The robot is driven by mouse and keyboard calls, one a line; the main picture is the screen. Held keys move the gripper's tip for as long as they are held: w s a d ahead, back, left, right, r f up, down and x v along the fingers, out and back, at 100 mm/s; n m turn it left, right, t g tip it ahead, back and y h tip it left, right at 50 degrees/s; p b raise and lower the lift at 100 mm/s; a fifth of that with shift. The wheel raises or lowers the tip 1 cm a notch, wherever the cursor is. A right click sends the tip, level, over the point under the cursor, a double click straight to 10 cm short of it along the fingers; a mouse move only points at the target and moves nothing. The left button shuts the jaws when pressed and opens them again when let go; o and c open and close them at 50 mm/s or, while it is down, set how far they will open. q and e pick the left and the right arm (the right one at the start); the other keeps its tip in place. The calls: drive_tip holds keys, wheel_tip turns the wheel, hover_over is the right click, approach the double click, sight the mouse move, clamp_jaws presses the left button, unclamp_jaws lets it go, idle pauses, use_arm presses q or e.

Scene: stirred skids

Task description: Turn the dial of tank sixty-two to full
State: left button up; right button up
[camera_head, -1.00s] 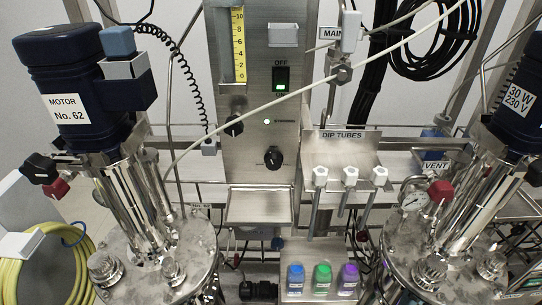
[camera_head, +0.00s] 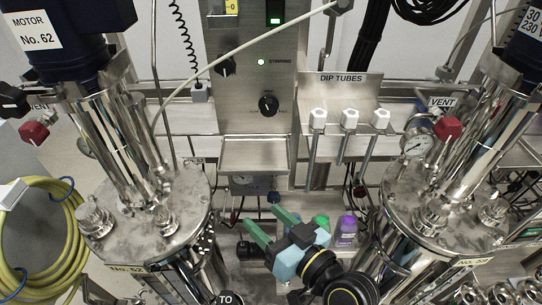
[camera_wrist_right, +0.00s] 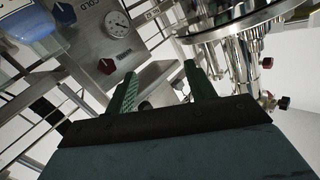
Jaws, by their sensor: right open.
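Tank No. 62 is the steel vessel (camera_head: 165,200) at left in the head view, under a dark blue motor (camera_head: 70,40) marked No. 62. The steel panel (camera_head: 235,115) right of it carries an upper black dial (camera_head: 226,66) and a lower black dial (camera_head: 268,104). I cannot read which dial belongs to which tank. My right gripper (camera_head: 262,215) has green fingers, spread and empty, low in front of the panel and well below both dials. It also shows in the right wrist view (camera_wrist_right: 160,70). My left gripper is out of view.
Dip tubes (camera_head: 350,118) hang right of the panel. Another tank (camera_head: 425,195) stands at right. Green and purple-capped bottles (camera_head: 346,230) sit close to my right gripper.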

wheel_tip(320, 180, up, 19)
drive_tip(key=w+m+t+h, duration=0.3)
drive_tip(key=m+t+h, duration=0.7)
drive_tip(key=m, duration=0.5)
drive_tip(key=m+g+h, duration=0.2)
drive_tip(key=g, duration=0.3)
approach(268, 111)
drive_tip(key=w+b, duration=0.1)
drive_tip(key=w, duration=0.6)
drive_tip(key=shift+d+b, duration=0.2)
drive_tip(key=shift+b, duration=0.2)
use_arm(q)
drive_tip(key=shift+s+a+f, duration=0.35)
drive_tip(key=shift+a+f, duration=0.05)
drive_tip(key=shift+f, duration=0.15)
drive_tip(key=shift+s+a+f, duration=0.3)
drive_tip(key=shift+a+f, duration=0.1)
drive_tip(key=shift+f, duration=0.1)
use_arm(e)
drive_tip(key=shift+w+m, duration=0.3)
drive_tip(key=shift+w, duration=0.25)
